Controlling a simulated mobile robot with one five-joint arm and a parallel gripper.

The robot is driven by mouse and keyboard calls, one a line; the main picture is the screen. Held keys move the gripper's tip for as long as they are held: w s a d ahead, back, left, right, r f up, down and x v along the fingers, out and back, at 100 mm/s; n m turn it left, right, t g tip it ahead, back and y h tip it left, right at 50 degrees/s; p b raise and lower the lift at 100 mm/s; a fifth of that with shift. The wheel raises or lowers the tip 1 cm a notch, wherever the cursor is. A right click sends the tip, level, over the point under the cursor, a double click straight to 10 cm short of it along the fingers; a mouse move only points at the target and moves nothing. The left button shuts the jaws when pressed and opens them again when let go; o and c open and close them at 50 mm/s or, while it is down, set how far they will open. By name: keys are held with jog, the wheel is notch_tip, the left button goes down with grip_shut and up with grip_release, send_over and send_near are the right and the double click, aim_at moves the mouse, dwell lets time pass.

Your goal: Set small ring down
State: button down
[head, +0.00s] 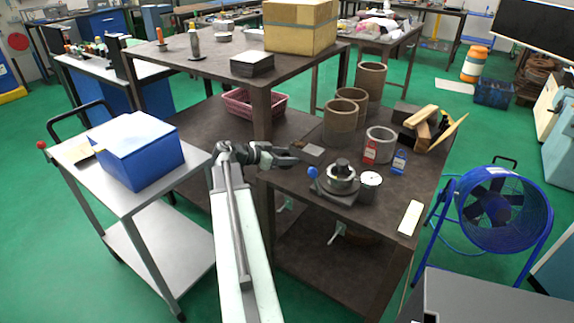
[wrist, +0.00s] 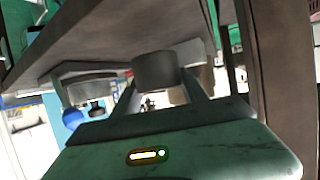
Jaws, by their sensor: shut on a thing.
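My gripper (head: 298,153) is at the left edge of the brown table, to the left of and behind the indexing chuck (head: 341,179). In the wrist view my gripper (wrist: 158,84) is shut on a short grey cylinder, which appears to be the small ring (wrist: 155,70). In the head view I cannot make out the ring clearly.
A white can (head: 370,187) stands right of the chuck. A grey ring (head: 380,144), red tag (head: 370,152) and blue tag (head: 399,162) are behind it. Tall brown cylinders (head: 340,124) stand farther back. A blue box (head: 136,150) sits on the cart at left.

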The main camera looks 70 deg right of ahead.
notch_tip(320, 180, down, 3)
jog(key=shift+f+b, duration=0.1)
jog(key=shift+b, duration=0.85)
jog(key=shift+r, duration=0.3)
jog(key=shift+f, duration=0.2)
jog(key=c, duration=0.6)
grip_release()
jog(key=shift+r, duration=0.15)
jog(key=shift+w+a+r+p, duration=0.15)
jog(key=shift+a+r+p, duration=0.1)
jog(key=shift+p, duration=0.2)
jog(key=p+v, duration=0.4)
jog(key=v, duration=0.7)
jog(key=shift+w+a, duration=0.1)
jog(key=shift+a, duration=0.05)
